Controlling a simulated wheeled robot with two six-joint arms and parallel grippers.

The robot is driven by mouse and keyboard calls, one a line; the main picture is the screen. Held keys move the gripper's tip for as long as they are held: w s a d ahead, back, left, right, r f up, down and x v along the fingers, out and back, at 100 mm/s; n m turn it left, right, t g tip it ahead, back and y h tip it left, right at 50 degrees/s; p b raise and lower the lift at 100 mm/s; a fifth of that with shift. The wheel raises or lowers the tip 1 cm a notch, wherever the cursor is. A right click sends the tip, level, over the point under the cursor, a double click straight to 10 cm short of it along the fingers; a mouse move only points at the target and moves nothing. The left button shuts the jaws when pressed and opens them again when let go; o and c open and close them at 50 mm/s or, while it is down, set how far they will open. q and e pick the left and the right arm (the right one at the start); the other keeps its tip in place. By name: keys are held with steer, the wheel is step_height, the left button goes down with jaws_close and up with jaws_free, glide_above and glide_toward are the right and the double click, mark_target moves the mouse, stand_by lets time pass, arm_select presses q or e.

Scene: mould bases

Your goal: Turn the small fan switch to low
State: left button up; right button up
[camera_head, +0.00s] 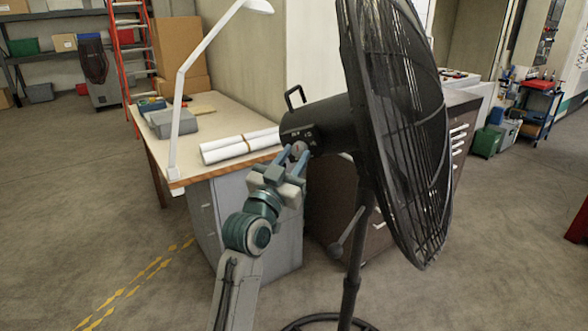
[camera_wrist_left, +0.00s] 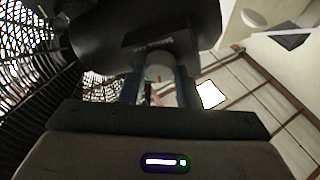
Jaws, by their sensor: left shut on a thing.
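A large black pedestal fan (camera_head: 400,110) stands at the middle right, its grille facing right. Its dark motor housing (camera_head: 335,122) points left toward my arm and has small pale markings near the switch. The switch, a round grey knob (camera_head: 298,148), sits on the housing's rear face. My left gripper (camera_head: 294,155) is shut on the knob, one finger on each side. The fingers hide the knob's sides. The fan housing also fills the top of the left wrist view (camera_wrist_left: 150,30). My right gripper is not in view.
A wooden-topped workbench (camera_head: 225,107) behind the fan holds rolled white paper (camera_head: 240,146) and a white desk lamp (camera_head: 180,110). A dark drawer cabinet (camera_head: 325,205) stands behind the fan pole (camera_head: 356,250). A red ladder (camera_head: 135,50) is at the back left. The floor at left is clear.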

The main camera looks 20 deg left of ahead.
arm_select(q)
steer(key=m+h+b, duration=0.1)
steer(key=m, duration=0.2)
steer(key=shift+a+f+m+g+h+b, duration=0.1)
steer(key=shift+a+m+g+h+b, duration=0.05)
steer(key=shift+m+g+h+b, duration=0.55)
steer(key=shift+m+h+b, duration=0.2)
steer(key=shift+m, duration=0.7)
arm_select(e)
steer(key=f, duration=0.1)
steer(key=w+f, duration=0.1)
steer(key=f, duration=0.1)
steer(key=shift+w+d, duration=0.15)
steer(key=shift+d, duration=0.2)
arm_select(q)
steer(key=shift+r+m, duration=0.2)
steer(key=shift+m, duration=0.2)
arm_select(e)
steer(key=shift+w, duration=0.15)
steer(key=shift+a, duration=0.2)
arm_select(q)
steer(key=o, duration=1)
steer(key=shift+c, duration=0.2)
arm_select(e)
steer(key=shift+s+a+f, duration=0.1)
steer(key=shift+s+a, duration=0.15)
